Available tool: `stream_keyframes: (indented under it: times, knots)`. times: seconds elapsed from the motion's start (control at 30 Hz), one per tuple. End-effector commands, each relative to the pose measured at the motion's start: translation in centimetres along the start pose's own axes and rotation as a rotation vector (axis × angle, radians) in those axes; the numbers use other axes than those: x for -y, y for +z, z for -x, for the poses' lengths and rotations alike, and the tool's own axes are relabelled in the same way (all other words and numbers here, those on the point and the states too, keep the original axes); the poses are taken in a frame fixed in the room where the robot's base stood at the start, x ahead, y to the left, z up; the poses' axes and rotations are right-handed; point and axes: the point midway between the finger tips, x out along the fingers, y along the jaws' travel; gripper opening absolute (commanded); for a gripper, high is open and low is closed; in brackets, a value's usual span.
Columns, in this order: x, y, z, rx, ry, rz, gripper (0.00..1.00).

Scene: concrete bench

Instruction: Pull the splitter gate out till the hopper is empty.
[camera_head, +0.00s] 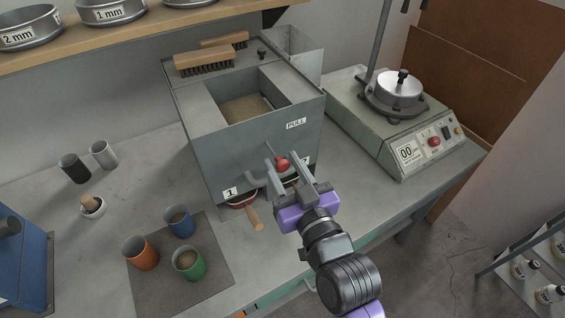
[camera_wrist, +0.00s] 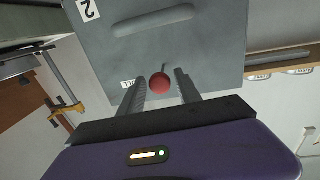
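The grey splitter box (camera_head: 215,150) stands on the bench with a PULL label (camera_head: 296,123) on its front. Its open hopper (camera_head: 247,109) holds brown grainy material. The red gate knob (camera_head: 282,164) sticks out of the front face and also shows in the wrist view (camera_wrist: 159,84). My gripper (camera_head: 284,156) is open, with one finger on each side of the knob. In the wrist view my gripper (camera_wrist: 161,77) shows gaps between both fingers and the knob. A red-rimmed pan (camera_head: 242,199) sits under the splitter at label 1; the second outlet is partly hidden by my gripper.
Orange (camera_head: 140,253), blue (camera_head: 179,222) and green (camera_head: 189,264) cups stand on a dark mat (camera_head: 160,293). Brushes (camera_head: 204,61) lie on the splitter. A sieve shaker (camera_head: 398,130) stands close on the right. A sieve shelf (camera_head: 145,32) runs behind.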

Motion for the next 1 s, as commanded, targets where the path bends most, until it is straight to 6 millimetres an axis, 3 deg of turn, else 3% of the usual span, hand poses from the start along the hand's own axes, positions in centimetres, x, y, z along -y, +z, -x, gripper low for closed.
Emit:
stream_keyframes:
  times: [0.37, 0.8, 1.0]
  knots:
    - [0.0, 0.0, 0.1, -0.002, 0.000, 0.000, 0.48]
    - [0.0, 0.2, 6.3, -0.001, 0.000, 0.000, 0.48]
    - [0.0, 0.0, 7.7, -0.001, 0.001, 0.000, 0.48]
